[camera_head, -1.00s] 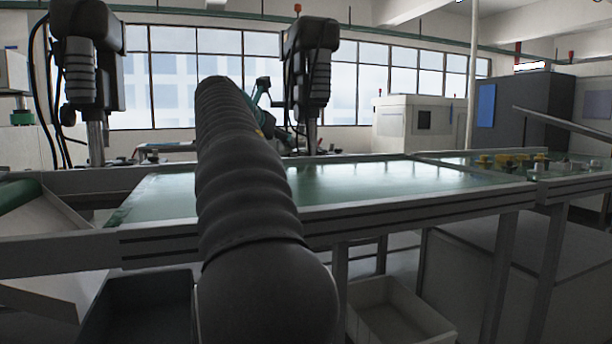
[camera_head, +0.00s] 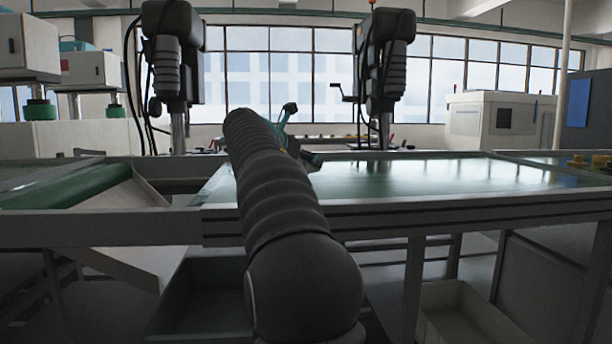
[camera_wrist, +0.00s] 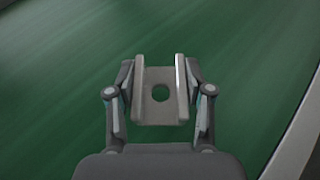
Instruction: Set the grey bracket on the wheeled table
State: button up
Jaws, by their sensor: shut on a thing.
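In the wrist view the grey bracket (camera_wrist: 160,108) is a U-shaped metal piece with a round hole in its base and two raised side walls. My gripper (camera_wrist: 160,90) is shut on it, one finger against each side wall. Green surface shows beneath and around the bracket; the gap between them is hard to judge. I cannot pick out a wheeled table in either view.
A green-topped conveyor (camera_head: 420,179) with a grey front rail runs across the head view. A green roller (camera_head: 65,188) and a white chute (camera_head: 125,220) are at left. A dark bin (camera_head: 205,298) and a pale bin (camera_head: 465,315) stand below. Yellow parts (camera_head: 590,162) sit at far right.

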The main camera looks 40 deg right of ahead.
jog(key=shift+f+b, duration=0.45)
jog(key=shift+f, duration=1.1)
jog(key=shift+f, duration=0.15)
jog(key=o, duration=1.4)
jog(key=shift+a+r, duration=0.1)
jog(key=shift+r, duration=0.1)
jog(key=p+v, duration=0.1)
jog(key=v, duration=1)
jog(key=shift+s+a, duration=0.1)
jog(key=shift+a, duration=0.1)
jog(key=shift+a+r, duration=0.1)
jog(key=shift+a, duration=0.05)
